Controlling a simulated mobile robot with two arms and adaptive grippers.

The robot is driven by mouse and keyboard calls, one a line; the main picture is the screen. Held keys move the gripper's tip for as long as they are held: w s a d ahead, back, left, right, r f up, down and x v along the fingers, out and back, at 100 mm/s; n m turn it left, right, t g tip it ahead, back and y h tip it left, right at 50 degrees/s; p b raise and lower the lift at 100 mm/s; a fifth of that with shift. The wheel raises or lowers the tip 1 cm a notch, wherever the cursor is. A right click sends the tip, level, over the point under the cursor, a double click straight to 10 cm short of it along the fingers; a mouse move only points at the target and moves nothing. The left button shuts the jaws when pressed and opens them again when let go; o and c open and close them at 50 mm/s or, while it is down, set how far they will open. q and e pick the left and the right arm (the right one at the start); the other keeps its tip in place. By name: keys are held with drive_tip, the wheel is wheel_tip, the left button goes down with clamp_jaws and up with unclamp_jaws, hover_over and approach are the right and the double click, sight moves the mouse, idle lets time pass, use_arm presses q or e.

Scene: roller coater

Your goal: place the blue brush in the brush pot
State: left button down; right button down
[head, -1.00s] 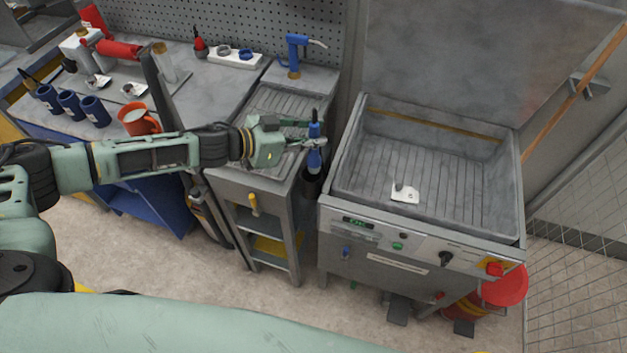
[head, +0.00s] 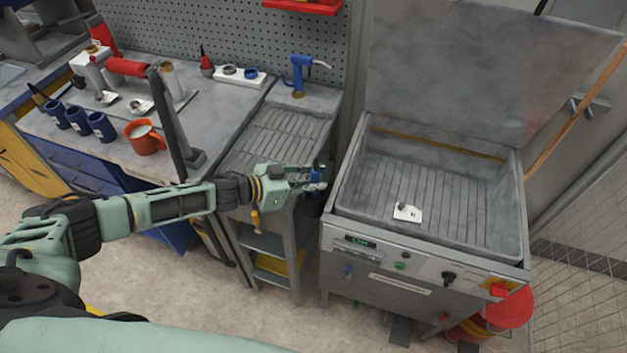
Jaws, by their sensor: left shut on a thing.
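My left gripper (head: 318,180) is shut on the blue brush (head: 317,168) at the right side of the narrow sink stand. The brush is upright, with its top showing above the fingers. A dark pot (head: 313,208), which looks like the brush pot, hangs at the stand's right side just below the gripper. The brush's lower end is over or inside its mouth; the fingers hide which. My right gripper is not in view.
The open wash basin (head: 430,190) stands close on the right, with a white tag in it. The slatted sink (head: 275,138) lies behind my left arm. Several blue cups (head: 102,127) and an orange mug (head: 145,138) stand on the left bench.

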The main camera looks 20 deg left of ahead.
use_arm(q)
drive_tip(key=shift+f, duration=0.1)
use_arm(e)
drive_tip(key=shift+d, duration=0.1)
use_arm(q)
drive_tip(key=c, duration=1.6)
unclamp_jaws()
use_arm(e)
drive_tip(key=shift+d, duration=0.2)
